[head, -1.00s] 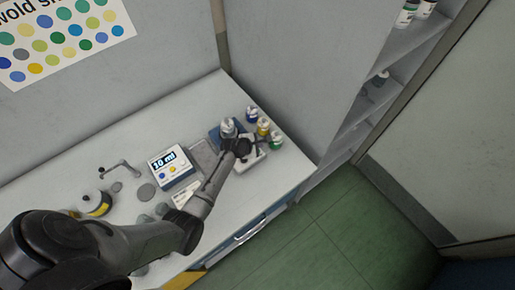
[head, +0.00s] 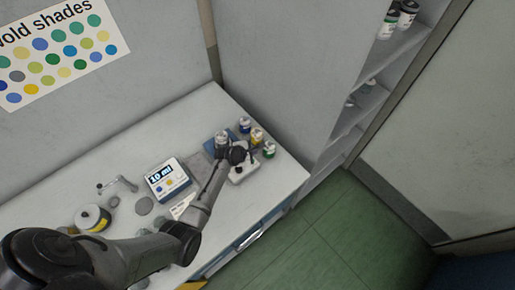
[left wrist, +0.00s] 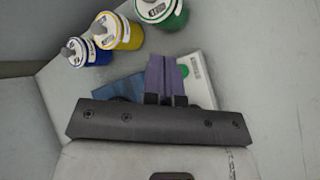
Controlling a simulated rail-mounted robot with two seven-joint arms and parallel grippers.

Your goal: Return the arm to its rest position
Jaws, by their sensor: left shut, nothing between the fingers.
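My left arm reaches in from the lower left of the head view over the white bench (head: 110,150). Its gripper (head: 238,155) is above the bench's right part, in front of a small white device (head: 243,173). In the left wrist view the gripper's fingers (left wrist: 166,72) are together with nothing between them. The white device (left wrist: 200,72) and a blue pad (left wrist: 123,88) are partly hidden behind the gripper. My right gripper is not in view.
Blue (head: 244,125), yellow (head: 257,136) and green (head: 269,151) jars stand close beyond the gripper. A dispenser reading "10 ml" (head: 168,178) and a yellow-banded roll (head: 92,218) stand left. Shelves (head: 377,100) rise to the right.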

